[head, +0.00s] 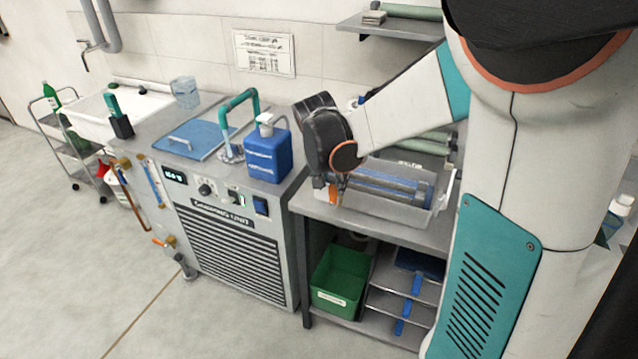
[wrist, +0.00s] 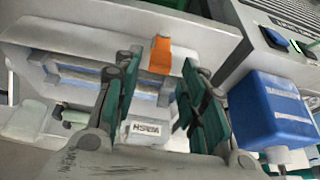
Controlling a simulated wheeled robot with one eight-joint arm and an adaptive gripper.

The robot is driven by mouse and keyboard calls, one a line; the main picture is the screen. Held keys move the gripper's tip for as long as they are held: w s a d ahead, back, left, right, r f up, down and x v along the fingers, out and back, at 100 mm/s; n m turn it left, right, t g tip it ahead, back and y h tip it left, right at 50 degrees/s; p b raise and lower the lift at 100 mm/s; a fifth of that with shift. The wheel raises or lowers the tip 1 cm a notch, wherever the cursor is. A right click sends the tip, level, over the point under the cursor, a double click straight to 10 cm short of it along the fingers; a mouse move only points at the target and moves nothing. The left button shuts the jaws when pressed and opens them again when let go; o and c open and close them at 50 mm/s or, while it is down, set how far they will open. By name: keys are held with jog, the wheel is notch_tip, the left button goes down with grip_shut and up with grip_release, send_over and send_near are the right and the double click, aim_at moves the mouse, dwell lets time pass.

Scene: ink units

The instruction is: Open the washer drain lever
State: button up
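The washer (head: 440,195) is a grey tray with blue rollers on a metal shelf unit. It also shows in the wrist view (wrist: 85,40), with a white label (wrist: 148,130) that appears to read WASH. An orange lever (wrist: 160,54), which looks like the drain lever, is at its edge. It shows small in the head view (head: 333,193) below my wrist. My gripper (wrist: 162,62) is open, with its green-padded fingers on either side of the lever in the wrist view. Whether they touch it, I cannot tell.
A blue canister (head: 268,155) with a white cap stands on the ink unit (head: 235,250) close to my gripper, and also in the wrist view (wrist: 270,110). A green bin (head: 338,283) sits below the washer.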

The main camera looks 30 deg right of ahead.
aim_at(333, 187)
jog(key=shift+b+x, duration=0.7)
jog(key=shift+x, duration=1.55)
grip_shut()
